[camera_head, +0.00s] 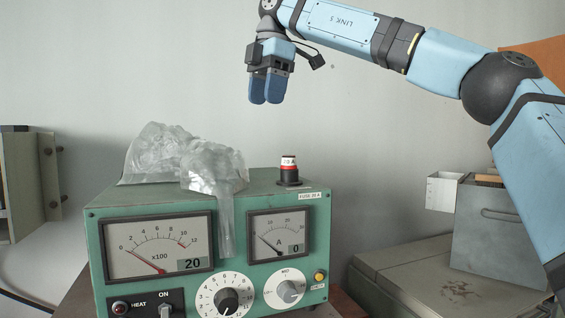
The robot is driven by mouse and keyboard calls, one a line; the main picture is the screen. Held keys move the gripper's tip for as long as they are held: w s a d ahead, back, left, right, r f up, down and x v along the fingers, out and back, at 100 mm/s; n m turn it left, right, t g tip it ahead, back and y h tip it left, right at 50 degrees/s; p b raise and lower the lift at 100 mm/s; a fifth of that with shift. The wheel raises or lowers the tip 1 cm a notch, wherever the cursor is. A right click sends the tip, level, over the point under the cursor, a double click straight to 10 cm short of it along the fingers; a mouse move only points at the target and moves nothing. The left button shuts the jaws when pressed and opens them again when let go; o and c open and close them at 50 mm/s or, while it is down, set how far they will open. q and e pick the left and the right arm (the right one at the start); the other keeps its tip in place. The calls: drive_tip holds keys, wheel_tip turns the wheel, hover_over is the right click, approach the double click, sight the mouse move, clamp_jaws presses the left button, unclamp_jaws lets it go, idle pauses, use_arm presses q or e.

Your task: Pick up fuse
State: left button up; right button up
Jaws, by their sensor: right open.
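The fuse (288,164) stands upright in a black socket on top of the green instrument box, near its back right. My right gripper (266,102) hangs above the box, pointing down, with blue fingers. It is above and slightly left of the fuse, clear of it, open and empty. The fingers overlap from this angle, so the gap is hard to see. My left gripper is not in view.
The green instrument box (150,211) has two dials, knobs and a switch on its front. Crumpled clear plastic (214,165) lies on its top left and drapes over the front.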

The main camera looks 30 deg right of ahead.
drive_tip(key=s+d+r+m+h, duration=0.1)
drive_tip(key=s+d+r+m, duration=0.1)
drive_tip(key=d, duration=0.2)
drive_tip(key=b, duration=0.2)
hover_over(289, 162)
drive_tip(key=w, duration=0.2)
drive_tip(key=shift+g+h, duration=0.3)
drive_tip(key=f, duration=0.7)
drive_tip(key=shift+s+d+f, duration=0.15)
drive_tip(key=shift+d+f, duration=0.1)
drive_tip(key=shift+s+f, duration=0.2)
drive_tip(key=shift+f, duration=0.55)
drive_tip(key=f, duration=0.4)
drive_tip(key=shift+d+f, duration=0.3)
drive_tip(key=shift+f, duration=0.05)
drive_tip(key=shift+s+a+r, duration=0.1)
drive_tip(key=shift+a, duration=0.15)
drive_tip(key=shift+c, duration=0.6)
drive_tip(key=shift+d, duration=0.1)
drive_tip(key=c, duration=0.9)
